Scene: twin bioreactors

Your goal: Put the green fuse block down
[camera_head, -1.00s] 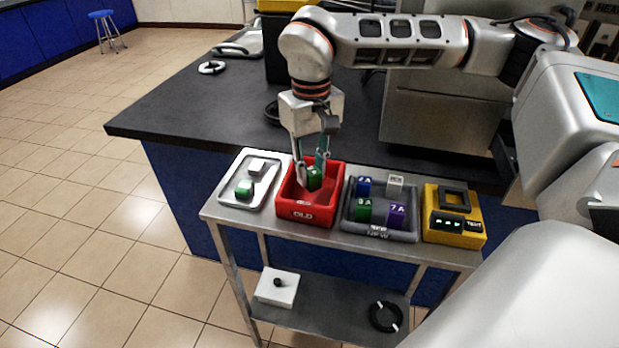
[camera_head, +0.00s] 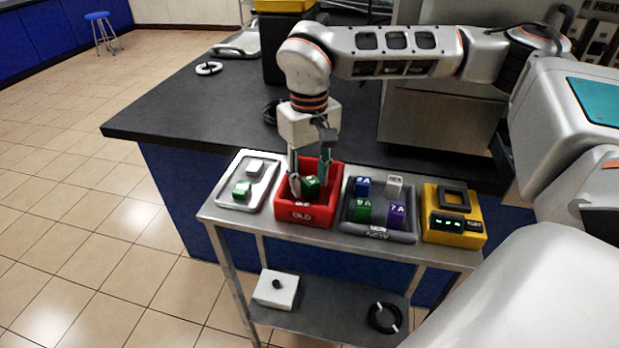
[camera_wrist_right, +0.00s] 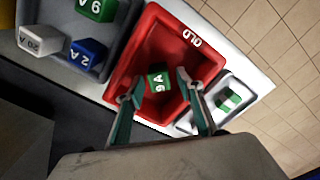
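The green fuse block (camera_head: 312,183) is inside the red bin marked OLD (camera_head: 305,215). My right gripper (camera_head: 310,180) points down into the bin. Its fingers (camera_wrist_right: 157,86) stand apart on either side of the block, with a gap on each side. My left gripper is not in view.
A white tray (camera_head: 232,199) with a green block and a white block is left of the bin. A grey NEW bin (camera_head: 376,233) with several fuse blocks is right of it, then a yellow tester (camera_head: 455,236). All stand on a metal cart (camera_head: 330,239).

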